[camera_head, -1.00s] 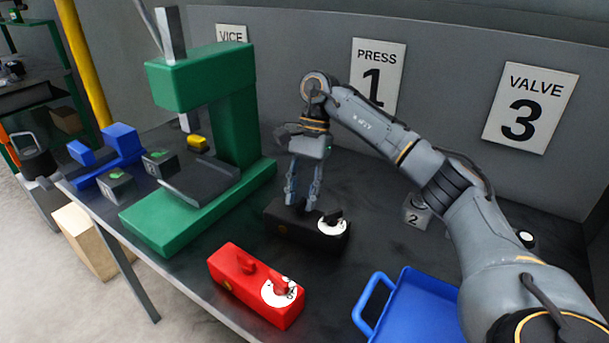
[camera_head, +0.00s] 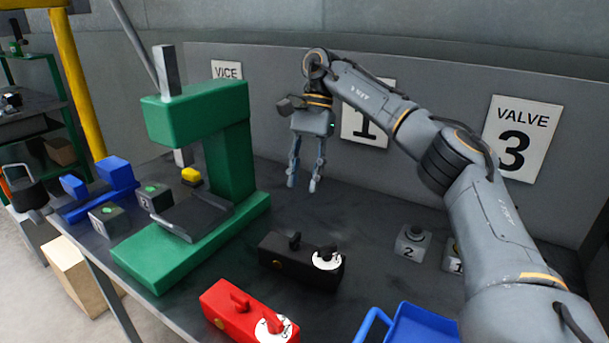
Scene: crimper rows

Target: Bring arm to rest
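My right arm comes in from the right and its gripper (camera_head: 302,187) hangs in the air, pointing down, in front of the grey back panel. Its two fingers are apart with nothing between them. It is above and behind the black box (camera_head: 295,263), which has a small knob and a white dial, and is clear of it. The red box (camera_head: 228,305) with a similar knob and dial is at the front edge of the picture, cut off below. My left gripper is not in view.
A green press (camera_head: 190,250) stands left of the gripper. A blue vice (camera_head: 105,182) and two grey blocks (camera_head: 108,220) are farther left. A blue tray (camera_head: 418,325) is at the bottom. Small numbered blocks (camera_head: 411,243) stand under my forearm. The dark bench (camera_head: 365,225) is bare between them.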

